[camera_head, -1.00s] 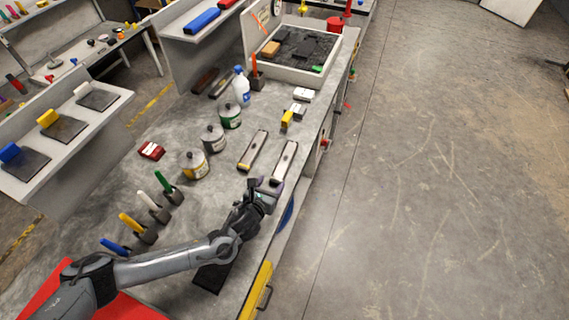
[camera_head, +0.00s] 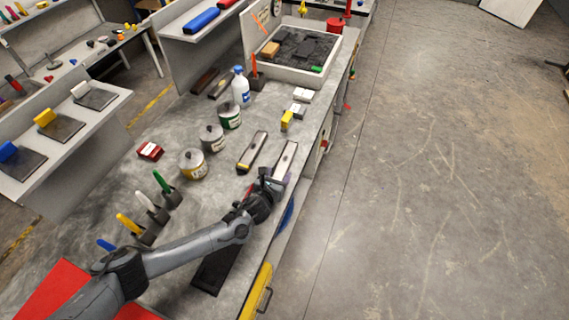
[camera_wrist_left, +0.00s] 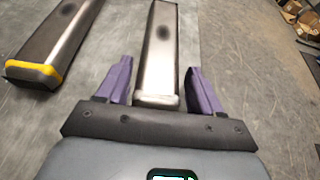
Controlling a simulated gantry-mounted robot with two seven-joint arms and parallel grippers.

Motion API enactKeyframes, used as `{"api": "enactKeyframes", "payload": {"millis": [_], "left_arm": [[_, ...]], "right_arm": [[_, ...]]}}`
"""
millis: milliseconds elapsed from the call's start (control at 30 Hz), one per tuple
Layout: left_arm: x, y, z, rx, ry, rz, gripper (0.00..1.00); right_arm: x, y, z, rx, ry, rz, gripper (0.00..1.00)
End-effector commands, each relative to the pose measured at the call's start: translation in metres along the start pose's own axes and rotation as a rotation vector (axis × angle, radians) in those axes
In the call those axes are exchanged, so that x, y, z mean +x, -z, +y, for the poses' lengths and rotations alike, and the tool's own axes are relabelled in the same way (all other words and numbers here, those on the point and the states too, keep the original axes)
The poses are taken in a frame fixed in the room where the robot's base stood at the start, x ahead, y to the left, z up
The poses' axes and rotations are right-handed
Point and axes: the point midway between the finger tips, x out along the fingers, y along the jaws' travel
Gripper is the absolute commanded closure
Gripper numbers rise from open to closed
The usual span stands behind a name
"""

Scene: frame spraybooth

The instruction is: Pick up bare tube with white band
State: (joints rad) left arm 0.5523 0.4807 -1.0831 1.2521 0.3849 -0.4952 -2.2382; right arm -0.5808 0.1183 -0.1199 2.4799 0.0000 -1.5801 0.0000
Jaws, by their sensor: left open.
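The bare tube with the white band (camera_head: 286,160) lies on the grey bench near its right edge. In the left wrist view the tube (camera_wrist_left: 160,45) is a long metal bar with a dark spot and a pale band at its near end. My left gripper (camera_head: 271,181) is at the tube's near end. In the left wrist view the gripper (camera_wrist_left: 159,68) is open, with one purple finger on each side of the tube and gaps visible between. A similar tube with a yellow band (camera_head: 252,151) lies to the left. My right gripper is not in view.
Several paint cans (camera_head: 194,164) stand left of the tubes. A yellow-and-dark block (camera_head: 287,121) and white boxes (camera_head: 303,96) lie beyond. A dark flat piece (camera_head: 216,271) lies at the near bench edge. Several coloured-handled tools stand in holders at left.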

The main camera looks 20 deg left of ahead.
Motion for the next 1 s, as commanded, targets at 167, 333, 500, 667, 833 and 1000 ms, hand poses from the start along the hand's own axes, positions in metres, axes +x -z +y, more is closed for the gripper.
{"api": "enactKeyframes", "payload": {"millis": [167, 333, 500, 667, 833, 1000], "left_arm": [[0.000, 0.000, 0.000, 0.000, 0.000, 0.000, 0.34], [0.000, 0.000, 0.000, -0.001, 0.000, 0.000, 0.55], [0.000, -0.001, 0.000, -0.001, 0.000, -0.002, 0.80], [0.000, -0.001, 0.000, -0.001, 0.000, -0.002, 0.80], [-0.001, -0.004, 0.000, -0.001, -0.001, -0.002, 0.80], [-0.005, -0.015, 0.000, -0.002, 0.000, -0.004, 0.80]], "right_arm": [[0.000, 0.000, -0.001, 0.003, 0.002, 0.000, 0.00], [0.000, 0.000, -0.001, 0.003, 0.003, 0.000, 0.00], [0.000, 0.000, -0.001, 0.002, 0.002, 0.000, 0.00], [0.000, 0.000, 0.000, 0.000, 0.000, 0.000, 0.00], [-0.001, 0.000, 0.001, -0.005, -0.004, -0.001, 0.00], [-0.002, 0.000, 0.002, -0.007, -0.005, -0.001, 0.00]]}}
